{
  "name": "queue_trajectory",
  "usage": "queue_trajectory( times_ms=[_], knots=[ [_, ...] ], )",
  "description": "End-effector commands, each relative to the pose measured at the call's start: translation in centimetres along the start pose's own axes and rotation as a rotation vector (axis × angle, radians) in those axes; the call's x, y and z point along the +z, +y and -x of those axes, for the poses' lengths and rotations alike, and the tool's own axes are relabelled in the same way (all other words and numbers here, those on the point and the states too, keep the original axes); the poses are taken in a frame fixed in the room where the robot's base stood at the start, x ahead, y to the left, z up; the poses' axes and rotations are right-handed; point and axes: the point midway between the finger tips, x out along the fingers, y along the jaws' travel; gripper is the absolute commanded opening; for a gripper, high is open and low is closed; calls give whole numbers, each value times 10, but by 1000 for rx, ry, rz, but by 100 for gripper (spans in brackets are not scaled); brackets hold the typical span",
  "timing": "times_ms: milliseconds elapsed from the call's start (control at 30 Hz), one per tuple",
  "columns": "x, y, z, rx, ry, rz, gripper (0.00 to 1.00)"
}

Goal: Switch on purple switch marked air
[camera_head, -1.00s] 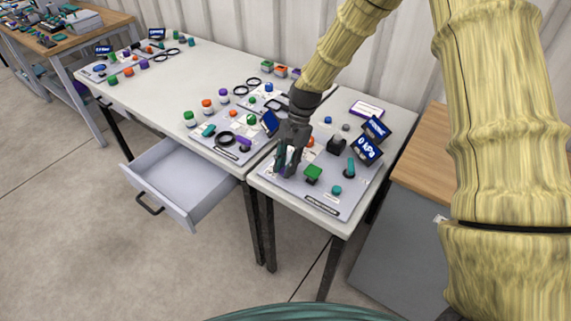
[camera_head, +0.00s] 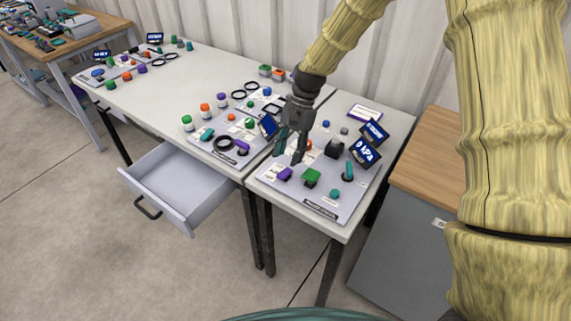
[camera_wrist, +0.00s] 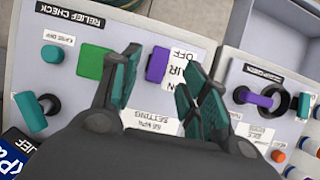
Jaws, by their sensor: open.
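The purple switch (camera_head: 285,174) is a small block on the front left of the grey relief check panel (camera_head: 318,206). In the wrist view the purple switch (camera_wrist: 158,64) lies between my fingers, beside a white label (camera_wrist: 180,68) whose visible letters read "OFF" and part of "AIR". My gripper (camera_head: 291,153) is open and empty, just above and behind the switch in the head view; its teal fingers also show in the wrist view (camera_wrist: 160,92). I cannot tell whether the fingers touch the switch.
A green block (camera_head: 311,177) sits right of the switch, with a teal knob (camera_head: 335,193) and teal lever (camera_head: 348,171) beyond. A display (camera_head: 365,153) reads 0 kPa. Another panel (camera_head: 215,146) with a black ring and purple lever lies left. An open drawer (camera_head: 180,190) juts out in front.

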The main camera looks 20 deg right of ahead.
Motion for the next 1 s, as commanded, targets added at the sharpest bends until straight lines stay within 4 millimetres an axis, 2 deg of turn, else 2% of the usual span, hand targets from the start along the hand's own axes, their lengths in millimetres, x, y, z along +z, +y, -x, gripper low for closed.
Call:
queue_trajectory(
  times_ms=[33,200,400,1000],
  knots=[
    [0,0,10,-1,2,0,45],
    [0,0,38,-1,1,0,45],
    [0,0,57,0,0,0,45],
    [0,0,63,0,0,0,45]
  ],
)
